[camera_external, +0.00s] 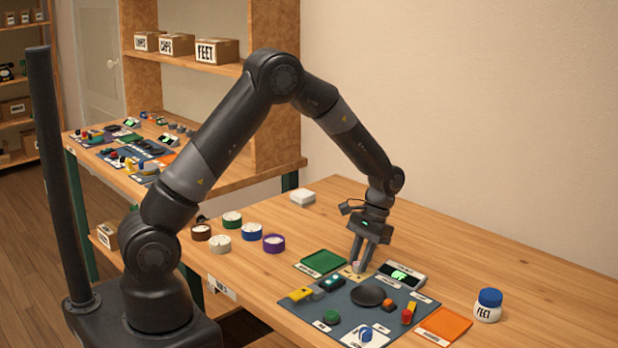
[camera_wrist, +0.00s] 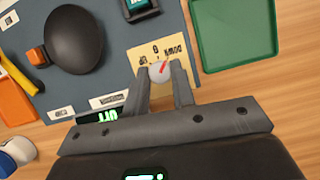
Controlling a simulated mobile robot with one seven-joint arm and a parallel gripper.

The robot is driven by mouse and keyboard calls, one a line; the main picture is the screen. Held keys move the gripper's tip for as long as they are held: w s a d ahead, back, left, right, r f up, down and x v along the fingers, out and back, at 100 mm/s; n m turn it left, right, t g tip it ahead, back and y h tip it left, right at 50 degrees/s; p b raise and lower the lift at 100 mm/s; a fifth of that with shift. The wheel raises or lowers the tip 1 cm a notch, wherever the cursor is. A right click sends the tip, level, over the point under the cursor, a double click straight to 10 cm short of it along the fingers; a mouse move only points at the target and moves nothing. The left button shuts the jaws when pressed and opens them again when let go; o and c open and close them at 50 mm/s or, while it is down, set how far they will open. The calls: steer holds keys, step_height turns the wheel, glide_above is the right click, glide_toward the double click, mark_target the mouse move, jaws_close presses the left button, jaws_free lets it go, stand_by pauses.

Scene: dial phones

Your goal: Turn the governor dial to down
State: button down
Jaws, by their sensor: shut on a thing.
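The governor dial is a small white round knob (camera_wrist: 158,73) with a red pointer, on a cream plate (camera_wrist: 150,55) with printed marks. In the wrist view the pointer slants up and right, toward the right-hand mark, which looks like an upside-down "DOWN". The marks are small and hard to read. My gripper (camera_wrist: 160,78) points down with its two fingers on either side of the knob, shut on it. In the external view my gripper (camera_external: 357,267) is down at the panel's back edge, and its fingers hide most of the dial.
A green tray (camera_external: 323,262) lies left of the dial. A lit display (camera_external: 400,275) stands close on its right. A black dome (camera_external: 372,295) and several coloured controls sit on the blue-grey panel (camera_external: 345,308). A blue-lidded jar (camera_external: 488,305) and several round containers stand on the table.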

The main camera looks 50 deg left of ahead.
steer(key=shift+m, duration=0.3)
steer(key=c, duration=1.2)
jaws_free()
steer(key=v, duration=1)
steer(key=shift+r, duration=0.4)
steer(key=shift+w+d, duration=0.1)
